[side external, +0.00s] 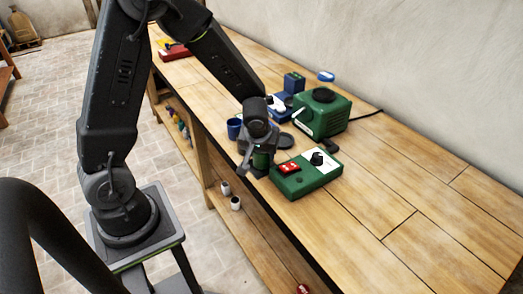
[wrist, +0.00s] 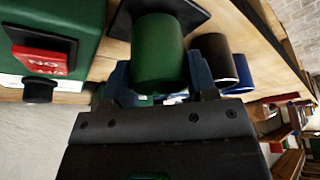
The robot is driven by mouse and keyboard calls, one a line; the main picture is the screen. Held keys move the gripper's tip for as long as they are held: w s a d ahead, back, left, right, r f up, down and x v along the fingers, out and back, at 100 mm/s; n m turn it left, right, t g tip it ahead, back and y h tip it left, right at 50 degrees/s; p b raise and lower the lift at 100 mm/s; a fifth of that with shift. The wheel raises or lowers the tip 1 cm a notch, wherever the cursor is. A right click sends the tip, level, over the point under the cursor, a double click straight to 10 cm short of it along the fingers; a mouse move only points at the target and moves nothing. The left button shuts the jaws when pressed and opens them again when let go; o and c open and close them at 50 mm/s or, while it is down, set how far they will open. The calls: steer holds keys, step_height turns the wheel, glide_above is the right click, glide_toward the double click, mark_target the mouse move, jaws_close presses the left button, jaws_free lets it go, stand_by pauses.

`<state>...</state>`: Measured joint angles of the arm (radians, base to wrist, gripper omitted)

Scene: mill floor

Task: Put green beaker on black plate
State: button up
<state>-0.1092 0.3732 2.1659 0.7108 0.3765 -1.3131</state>
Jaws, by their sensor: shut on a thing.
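The green beaker (wrist: 160,55) is between the fingers of my gripper (wrist: 160,82) in the wrist view, and the fingers are shut on it. In the side view the beaker (side external: 262,160) shows as a small green patch at my gripper (side external: 261,167), near the front edge of the bench. A black flat piece, which looks like the black plate (wrist: 188,12), shows behind the beaker in the wrist view, partly covered by it. In the side view a dark shape, maybe the plate (side external: 286,140), lies just behind my gripper. I cannot tell whether beaker and plate touch.
A green control box (side external: 318,183) with a red switch stands close right of my gripper. A green machine (side external: 325,113) stands behind. A blue beaker (side external: 234,128) and a black beaker (wrist: 214,62) stand close by. The bench's right end is clear.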

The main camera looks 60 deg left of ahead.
steer(key=shift+f, duration=0.3)
steer(key=o, duration=1)
steer(key=shift+o, duration=0.2)
steer(key=v, duration=1.1)
steer(key=s+d+r+m+t+h, duration=0.2)
steer(key=s+d+r+m, duration=0.4)
steer(key=s+r+m, duration=0.3)
steer(key=s+r+h, duration=0.1)
steer(key=s+r, duration=0.1)
steer(key=s, duration=0.2)
steer(key=shift+s+d+r, duration=0.15)
steer(key=shift+s+d, duration=0.05)
steer(key=shift+s, duration=0.15)
